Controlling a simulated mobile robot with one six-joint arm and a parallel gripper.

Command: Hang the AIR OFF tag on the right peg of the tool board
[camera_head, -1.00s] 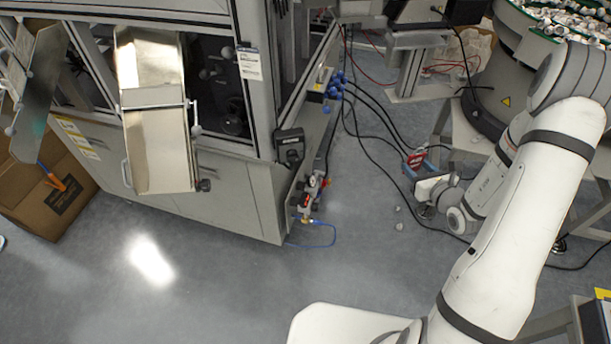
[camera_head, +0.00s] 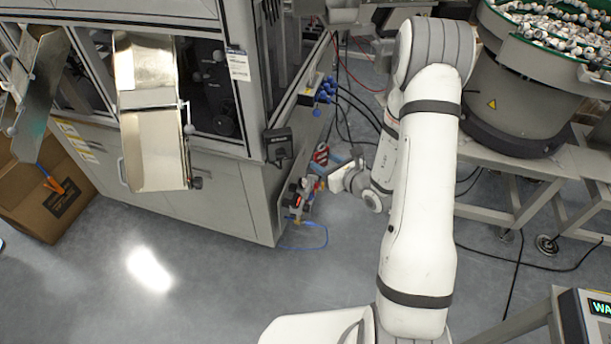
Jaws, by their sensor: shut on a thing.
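The red tag (camera_head: 321,153) shows as a small red piece with pale marking at the tips of my gripper (camera_head: 327,167). My gripper is shut on it, off the floor, in front of the machine's right side. The tag's lettering is too small to read, and part of it is hidden by the fingers. I cannot make out the tool board or its pegs in this view.
An air valve unit (camera_head: 297,196) with red parts and a blue hose (camera_head: 304,246) is on the machine's side, close to my gripper in the picture. A metal chute (camera_head: 158,140) juts from the machine front. A bowl feeder (camera_head: 520,105) stands right. Floor at front left is clear.

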